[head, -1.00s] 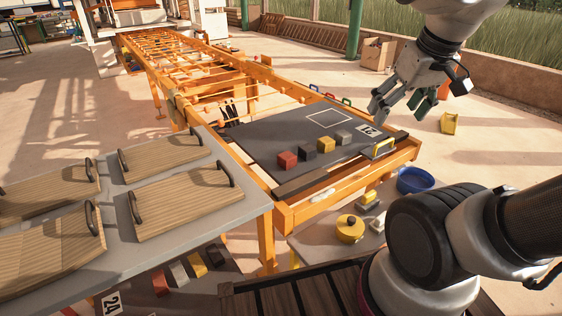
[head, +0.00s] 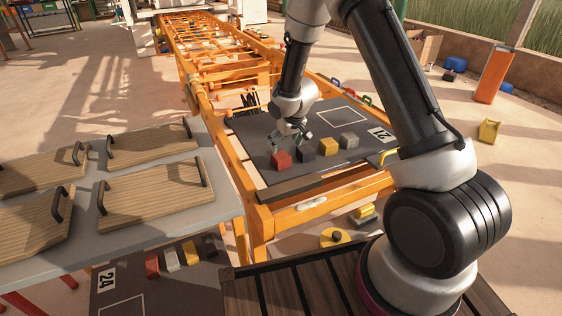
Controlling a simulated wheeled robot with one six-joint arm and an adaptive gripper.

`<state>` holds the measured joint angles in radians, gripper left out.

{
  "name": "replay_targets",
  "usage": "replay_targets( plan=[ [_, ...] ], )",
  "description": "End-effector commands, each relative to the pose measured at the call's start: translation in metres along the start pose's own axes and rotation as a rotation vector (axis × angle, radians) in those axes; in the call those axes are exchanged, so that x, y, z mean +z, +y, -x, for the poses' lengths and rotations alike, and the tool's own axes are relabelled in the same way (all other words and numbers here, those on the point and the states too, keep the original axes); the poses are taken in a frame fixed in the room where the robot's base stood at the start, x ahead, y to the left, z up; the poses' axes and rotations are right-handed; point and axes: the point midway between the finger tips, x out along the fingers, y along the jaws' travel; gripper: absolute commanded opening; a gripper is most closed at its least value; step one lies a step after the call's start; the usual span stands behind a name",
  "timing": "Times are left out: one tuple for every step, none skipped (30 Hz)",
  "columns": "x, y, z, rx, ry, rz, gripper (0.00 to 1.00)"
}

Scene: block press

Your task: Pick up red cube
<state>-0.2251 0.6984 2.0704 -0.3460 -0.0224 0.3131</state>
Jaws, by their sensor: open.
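The red cube (head: 281,160) sits on the dark grey mat (head: 256,128) on the orange frame, at the left end of a row of cubes. My gripper (head: 290,142) is open and empty. It points down just above and behind the red cube, with its fingers close to the cube's top. I cannot tell whether a finger touches it.
In the row to the right are a black cube (head: 305,153), a yellow cube (head: 329,146) and a grey cube (head: 349,141). A grey table (head: 185,231) with wooden boards (head: 157,190) stands at the left. A second mat (head: 150,295) with cubes lies lower down.

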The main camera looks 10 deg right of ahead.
Motion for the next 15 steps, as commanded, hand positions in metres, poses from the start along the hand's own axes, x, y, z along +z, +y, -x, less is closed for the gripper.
replay_targets(
  plan=[
    [0.002, -0.003, -0.009, -0.005, -0.002, 0.003, 0.79],
    [0.002, -0.004, -0.014, -0.007, -0.002, 0.003, 0.79],
    [0.002, -0.004, -0.021, -0.008, -0.001, 0.003, 0.79],
    [0.003, -0.004, -0.026, -0.009, -0.002, 0.004, 0.79],
    [0.003, -0.005, -0.029, -0.009, -0.002, 0.003, 0.79],
    [0.003, -0.004, -0.033, -0.009, -0.001, 0.004, 0.79],
    [0.003, -0.004, -0.036, -0.008, -0.001, 0.003, 0.79],
    [0.004, -0.004, -0.038, -0.008, -0.002, 0.003, 0.79],
    [0.005, -0.004, -0.042, -0.008, -0.002, 0.003, 0.79],
    [0.006, -0.004, -0.045, -0.008, -0.002, 0.003, 0.79],
    [0.007, -0.004, -0.049, -0.008, -0.003, 0.003, 0.79],
    [0.009, -0.005, -0.055, -0.008, -0.003, 0.003, 0.79],
    [0.011, -0.005, -0.060, -0.008, -0.002, 0.003, 0.79],
    [0.013, -0.005, -0.065, -0.008, -0.003, 0.003, 0.79],
    [0.014, -0.005, -0.071, -0.008, -0.003, 0.003, 0.79]
  ],
)
